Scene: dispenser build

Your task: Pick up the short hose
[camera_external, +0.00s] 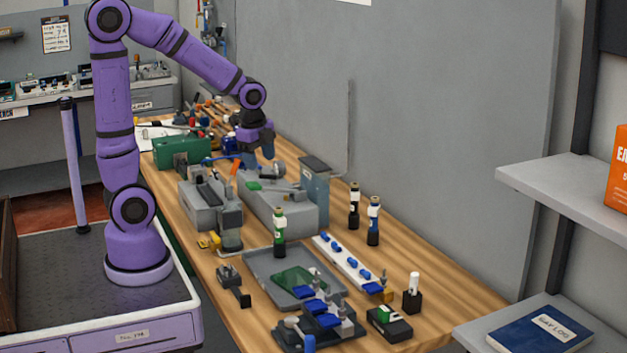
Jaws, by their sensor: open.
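My gripper (257,160) points down over the workbench, above the grey machine block (285,205). It is open, and I see nothing held between its fingers. I cannot make out a short hose for certain. A thin blue piece (221,158) lies left of the gripper, and a small green piece (254,185) lies on top of the grey block, just below the gripper. Either is too small to identify. The gripper hides part of the bench behind it.
A green box (181,152) and a grey vise-like machine (207,205) stand left. Bottles (279,232), a grey tray (268,266), a white strip with blue parts (345,262) and a blue-grey fixture (318,318) stand nearer.

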